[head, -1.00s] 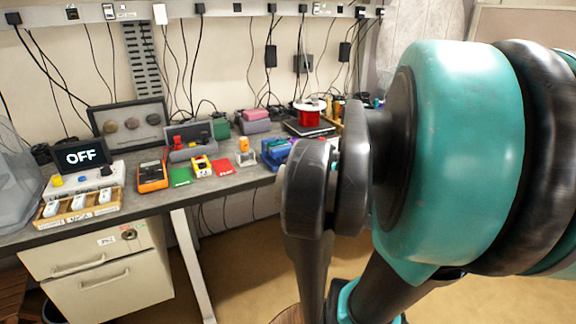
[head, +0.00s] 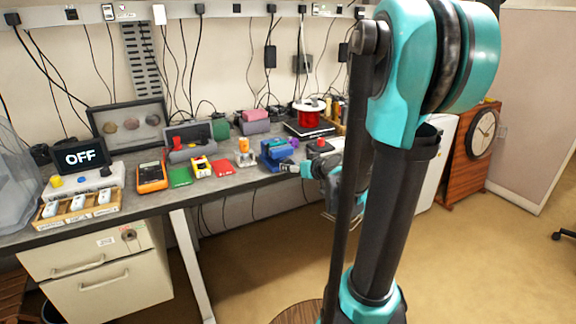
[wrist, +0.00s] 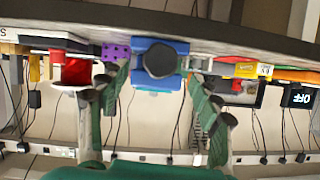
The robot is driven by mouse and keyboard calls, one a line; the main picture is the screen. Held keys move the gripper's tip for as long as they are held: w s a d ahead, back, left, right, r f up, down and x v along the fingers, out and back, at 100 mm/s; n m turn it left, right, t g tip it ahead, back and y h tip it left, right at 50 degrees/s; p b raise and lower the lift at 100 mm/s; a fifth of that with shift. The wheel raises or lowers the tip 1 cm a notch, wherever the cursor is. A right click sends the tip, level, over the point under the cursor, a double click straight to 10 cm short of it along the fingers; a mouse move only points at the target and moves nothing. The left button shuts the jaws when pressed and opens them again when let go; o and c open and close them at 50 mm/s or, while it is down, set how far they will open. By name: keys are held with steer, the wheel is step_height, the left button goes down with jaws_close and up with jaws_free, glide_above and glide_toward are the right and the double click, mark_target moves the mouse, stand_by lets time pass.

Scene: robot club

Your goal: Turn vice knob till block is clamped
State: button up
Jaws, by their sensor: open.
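In the head view my gripper (head: 298,168) is small and low, just right of the vice.
The wrist view is upside down. A red spool (head: 309,115) stands behind the vice. An orange-topped item (head: 244,146), a red card (head: 222,167) and an orange multimeter (head: 152,176) lie to its left.

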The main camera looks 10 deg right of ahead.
steer(key=shift+x, duration=2.85)
steer(key=c, duration=1.2)
steer(key=shift+m+y, duration=0.4)
steer(key=shift+m, duration=0.2)
steer(key=o, duration=1.2)
